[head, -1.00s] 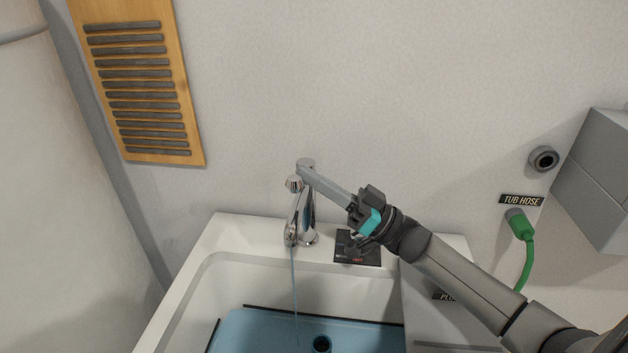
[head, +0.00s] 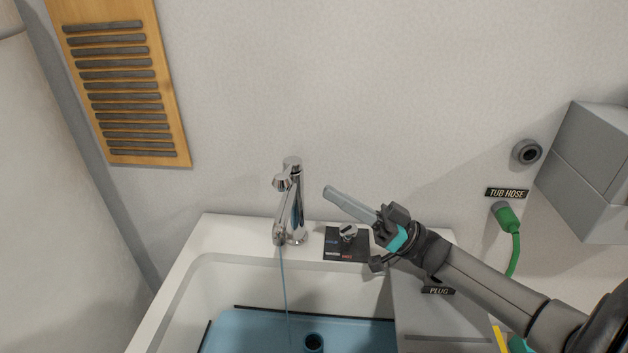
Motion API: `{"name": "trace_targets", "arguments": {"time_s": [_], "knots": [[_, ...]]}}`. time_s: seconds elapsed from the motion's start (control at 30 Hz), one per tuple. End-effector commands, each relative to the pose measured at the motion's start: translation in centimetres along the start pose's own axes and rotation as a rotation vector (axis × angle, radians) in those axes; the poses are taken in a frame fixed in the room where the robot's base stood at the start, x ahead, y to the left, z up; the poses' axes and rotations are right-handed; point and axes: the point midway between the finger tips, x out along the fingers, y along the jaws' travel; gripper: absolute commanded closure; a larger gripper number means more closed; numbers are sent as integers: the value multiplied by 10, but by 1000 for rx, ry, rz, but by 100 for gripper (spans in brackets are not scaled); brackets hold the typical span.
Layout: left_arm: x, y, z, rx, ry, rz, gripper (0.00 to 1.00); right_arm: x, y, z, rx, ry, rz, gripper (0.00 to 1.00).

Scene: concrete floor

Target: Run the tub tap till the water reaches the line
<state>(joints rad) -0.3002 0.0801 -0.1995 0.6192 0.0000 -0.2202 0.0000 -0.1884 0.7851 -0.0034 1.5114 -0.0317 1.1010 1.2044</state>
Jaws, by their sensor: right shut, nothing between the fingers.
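The chrome tap (head: 291,205) stands on the back rim of the white tub (head: 215,232). A thin stream of water (head: 285,290) runs from its spout into the tub. Blue water (head: 255,328) lies in the tub, with a dark line (head: 300,312) along the back wall at about its edge. A dark round drain (head: 313,342) shows through it. My right gripper (head: 328,192) is shut and empty, to the right of the tap and apart from it. A small knob (head: 348,232) sits on a dark plate beside the tap. My left gripper is out of view.
A green hose connector (head: 507,217) hangs under the "TUB HOSE" label (head: 507,193) at right. A round wall port (head: 527,152) and a grey box (head: 590,165) are nearby. A "PLUG" label (head: 438,291) shows below my right arm.

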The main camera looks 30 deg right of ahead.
Motion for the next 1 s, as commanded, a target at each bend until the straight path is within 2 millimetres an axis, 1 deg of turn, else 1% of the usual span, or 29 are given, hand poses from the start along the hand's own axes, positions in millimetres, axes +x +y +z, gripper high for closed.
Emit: {"name": "trace_targets", "arguments": {"time_s": [0.03,0.3,0.4,0.5,0.6,0.77,0.87,1.0], "knots": [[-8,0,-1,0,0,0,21,3,-1,-8,2,-20,-4,100],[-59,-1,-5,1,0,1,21,19,-1,-49,39,-210,-7,100],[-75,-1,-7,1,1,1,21,21,0,-62,52,-280,2,100],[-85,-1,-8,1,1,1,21,21,2,-71,60,-332,13,100],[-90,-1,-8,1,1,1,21,20,3,-76,65,-365,22,100],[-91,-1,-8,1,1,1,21,22,4,-76,67,-378,26,100],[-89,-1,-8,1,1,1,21,29,4,-72,67,-377,26,100],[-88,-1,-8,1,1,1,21,47,4,-66,65,-373,23,100]]}}
